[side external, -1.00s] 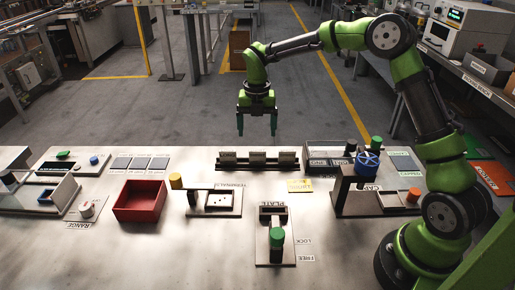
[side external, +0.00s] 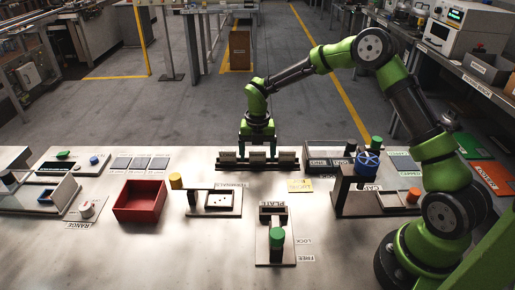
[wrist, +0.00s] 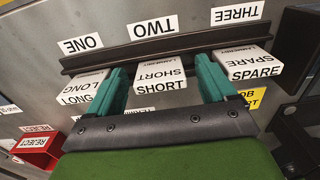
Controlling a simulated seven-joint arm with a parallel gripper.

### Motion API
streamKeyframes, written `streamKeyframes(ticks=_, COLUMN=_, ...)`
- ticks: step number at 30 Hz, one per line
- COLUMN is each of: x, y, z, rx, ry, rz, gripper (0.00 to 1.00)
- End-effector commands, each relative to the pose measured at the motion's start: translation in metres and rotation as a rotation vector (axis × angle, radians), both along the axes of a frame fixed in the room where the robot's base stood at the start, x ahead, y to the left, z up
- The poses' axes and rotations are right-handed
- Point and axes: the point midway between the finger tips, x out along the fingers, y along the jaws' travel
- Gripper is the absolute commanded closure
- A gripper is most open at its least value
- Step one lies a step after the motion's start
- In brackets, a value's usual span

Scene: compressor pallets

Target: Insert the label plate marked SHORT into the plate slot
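The SHORT label plate (wrist: 160,75) is a white block in the middle of a dark rack (wrist: 165,45), below the tag TWO. The LONG plate (wrist: 84,88) is at its left and the SPARE plate (wrist: 248,64) at its right. My gripper (wrist: 160,84) is open, with one green finger on each side of the SHORT plate and small gaps visible. In the side view my gripper (side external: 257,157) is down at the rack (side external: 230,165).
A red bin (side external: 140,200) and a terminal fixture (side external: 222,201) stand left of the plate fixture. A post with a blue wheel (side external: 367,162) stands at the right. A yellow job card (side external: 299,186) lies between. Bare bench surrounds the plate fixture's left side.

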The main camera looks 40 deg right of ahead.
Motion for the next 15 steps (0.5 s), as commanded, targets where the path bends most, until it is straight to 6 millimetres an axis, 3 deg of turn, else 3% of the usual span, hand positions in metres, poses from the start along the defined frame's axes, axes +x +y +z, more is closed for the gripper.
streamKeyframes(ticks=1, x=0.0, y=0.0, z=0.0002, rx=0.0, ry=0.0, rz=0.0, gripper=0.24)
streamKeyframes(ticks=11, x=0.0001, y=0.0001, z=0.0005, rx=0.0, ry=0.0, rz=0.0, gripper=0.74)
streamKeyframes(ticks=15, x=0.0002, y=0.0001, z=0.0006, rx=0.001, ry=-0.001, rz=0.0, gripper=0.75)
